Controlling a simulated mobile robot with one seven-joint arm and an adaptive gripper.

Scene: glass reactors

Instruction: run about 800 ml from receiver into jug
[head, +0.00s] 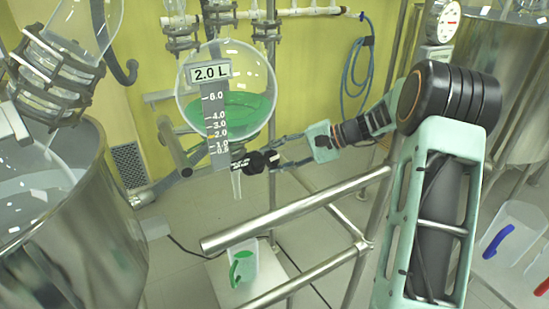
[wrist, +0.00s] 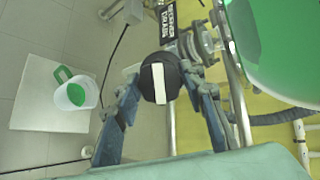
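The receiver (head: 252,83) is a round glass flask with green liquid in its lower part. Its scale plate (head: 216,115) carries a sign reading 2.0 L. Below it are a drain tap with a black knob (wrist: 158,98) and a clear outlet tube (head: 236,186); no stream shows there. My gripper (wrist: 161,80) has one finger on each side of the knob, seemingly closed on it. The knob's white stripe points nearly along the fingers. The jug (head: 243,262), with a green handle, stands on a pale plate below; green liquid shows inside it in the wrist view (wrist: 76,95).
A steel rail (head: 295,210) crosses in front of the jug. A large steel vessel (head: 70,240) stands at left. Another clear jug with a blue handle (head: 510,235) stands at right. A cable runs on the floor beside the plate (wrist: 45,98).

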